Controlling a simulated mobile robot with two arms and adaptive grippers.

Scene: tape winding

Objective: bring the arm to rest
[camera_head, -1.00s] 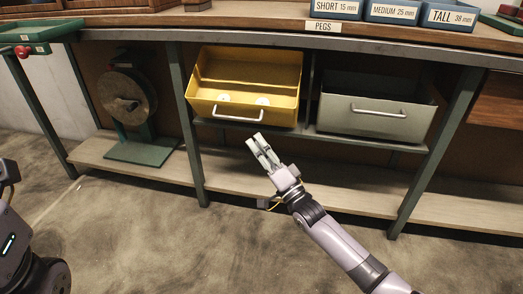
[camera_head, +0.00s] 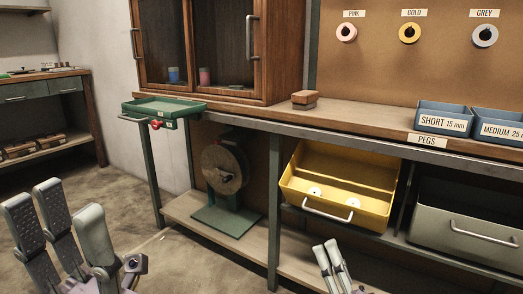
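My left gripper (camera_head: 75,228) is at the lower left, close to the camera, with grey fingers pointing up. Its fingers stand apart with nothing between them. My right gripper (camera_head: 330,258) is at the bottom, in front of the bench below the yellow drawer. Its two pale fingers lie close together and hold nothing that I can see; how far they are parted is unclear. Most of both arms is out of view.
The yellow drawer (camera_head: 340,214) is pulled open and holds two white discs. A grey-green drawer (camera_head: 470,225) is at the right. A winding wheel (camera_head: 224,168) stands on the lower shelf. A green tray (camera_head: 165,108) juts from the bench's left end. Floor before the bench is clear.

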